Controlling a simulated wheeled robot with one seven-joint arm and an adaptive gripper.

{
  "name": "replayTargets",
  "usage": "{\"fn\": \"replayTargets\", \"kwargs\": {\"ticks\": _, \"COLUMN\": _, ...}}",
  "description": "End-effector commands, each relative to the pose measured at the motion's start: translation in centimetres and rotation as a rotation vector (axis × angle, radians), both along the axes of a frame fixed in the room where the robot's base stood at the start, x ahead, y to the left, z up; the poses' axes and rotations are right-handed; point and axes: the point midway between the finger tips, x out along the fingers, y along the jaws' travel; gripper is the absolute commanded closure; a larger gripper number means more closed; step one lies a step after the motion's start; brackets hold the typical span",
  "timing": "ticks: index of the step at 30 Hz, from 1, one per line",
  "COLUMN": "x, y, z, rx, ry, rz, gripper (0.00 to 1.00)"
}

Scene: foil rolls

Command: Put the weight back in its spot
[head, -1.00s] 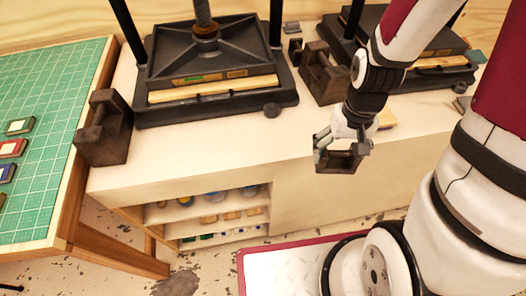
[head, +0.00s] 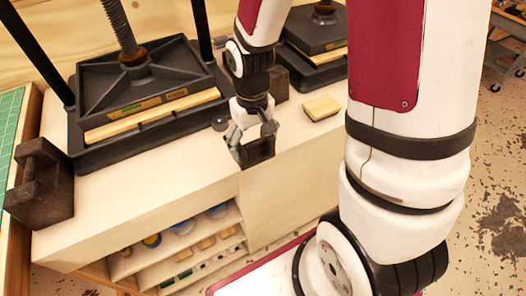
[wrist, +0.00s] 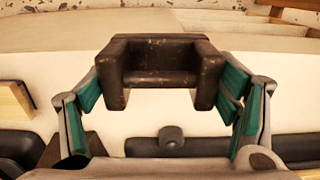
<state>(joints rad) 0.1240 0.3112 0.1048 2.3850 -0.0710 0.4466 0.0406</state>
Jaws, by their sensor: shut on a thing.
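My gripper (head: 252,140) is shut on a dark, worn metal weight (head: 260,151) with a U-shaped, handled form. It holds the weight at the front edge of the pale counter (head: 150,205), in front of the gap between the two presses. The wrist view shows the weight (wrist: 160,78) between the green pads of my gripper (wrist: 160,95), one pad at each end. Whether the weight touches the counter is unclear. A similar dark weight (head: 40,185) stands at the counter's left end. Another dark weight (head: 279,84) is partly hidden behind my arm.
A large black press (head: 140,85) stands on the left, with a round knob (head: 220,123) at its front corner. A second press (head: 310,45) stands behind. A small wooden block (head: 321,107) lies right of my gripper. Open shelves (head: 185,245) hold jars below.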

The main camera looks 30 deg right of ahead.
Motion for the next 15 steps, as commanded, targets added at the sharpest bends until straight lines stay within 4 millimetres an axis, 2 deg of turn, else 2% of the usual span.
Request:
{"fn": "replayTargets", "kwargs": {"ticks": 3, "x": 2.6, "y": 0.4, "z": -0.2, "rx": 0.001, "ry": -0.003, "rz": 0.003, "gripper": 0.80}}
{"fn": "replayTargets", "kwargs": {"ticks": 9, "x": 6.1, "y": 0.8, "z": -0.5, "rx": 0.000, "ry": -0.002, "rz": 0.001, "gripper": 0.80}}
{"fn": "replayTargets", "kwargs": {"ticks": 15, "x": 7.9, "y": 1.0, "z": -0.6, "rx": 0.000, "ry": -0.002, "rz": 0.002, "gripper": 0.80}}
